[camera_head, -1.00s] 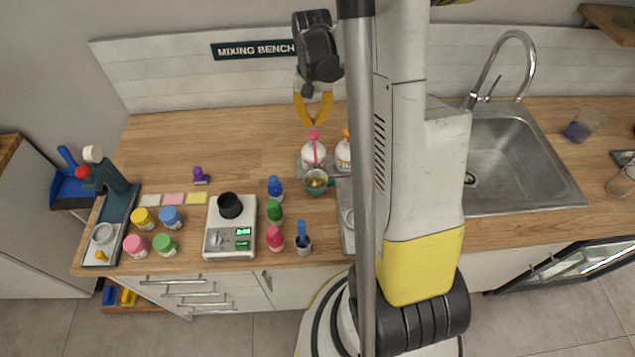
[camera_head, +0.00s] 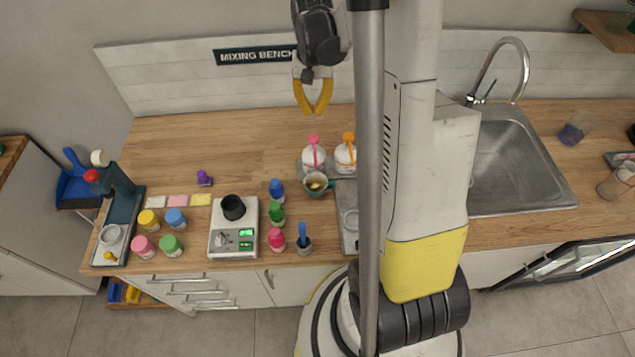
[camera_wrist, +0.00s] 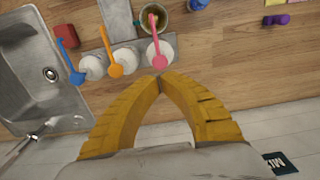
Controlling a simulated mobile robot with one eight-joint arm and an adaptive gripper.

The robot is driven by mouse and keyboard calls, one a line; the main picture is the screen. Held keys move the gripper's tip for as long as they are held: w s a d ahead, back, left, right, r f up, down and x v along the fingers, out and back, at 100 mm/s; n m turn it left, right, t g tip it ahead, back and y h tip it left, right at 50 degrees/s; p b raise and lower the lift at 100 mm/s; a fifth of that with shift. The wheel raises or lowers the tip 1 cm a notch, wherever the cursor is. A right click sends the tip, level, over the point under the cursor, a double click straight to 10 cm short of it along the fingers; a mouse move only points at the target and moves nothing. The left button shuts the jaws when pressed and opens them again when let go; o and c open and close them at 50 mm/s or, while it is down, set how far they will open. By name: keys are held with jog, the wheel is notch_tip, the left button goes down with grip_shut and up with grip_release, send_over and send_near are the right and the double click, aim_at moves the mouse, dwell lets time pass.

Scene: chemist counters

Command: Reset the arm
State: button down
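My gripper (camera_head: 314,113) hangs above the back of the wooden counter (camera_head: 245,140), in front of the white backsplash. Its yellow fingers meet at the tips in the wrist view (camera_wrist: 160,76), with nothing seen between them. A white jar with a pink scoop (camera_head: 314,158) stands below the gripper, apart from it. The jar also shows just beyond the fingertips in the wrist view (camera_wrist: 160,55). My arm column hides part of the counter's middle.
A white jar with an orange scoop (camera_head: 345,158) and a teal cup (camera_head: 316,184) stand near the pink one. A scale with a black cup (camera_head: 233,208) and several coloured bottles are left. A sink (camera_head: 520,165) is right. The counter's back left is clear.

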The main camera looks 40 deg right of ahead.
dwell(0.4)
jog(key=s+a+f+n+t+b, duration=0.2)
jog(key=s+a+b, duration=0.2)
jog(key=a+b, duration=0.2)
jog(key=s+a+f+n+t+b, duration=0.2)
jog(key=a+b, duration=0.4)
jog(key=a, duration=0.3)
jog(key=s+a+f+n+t+b, duration=0.2)
jog(key=s+a+b, duration=0.3)
jog(key=a, duration=0.3)
jog(key=shift+s+n+t+b, duration=0.3)
jog(key=shift+n+t+b, duration=0.3)
jog(key=shift+n, duration=0.1)
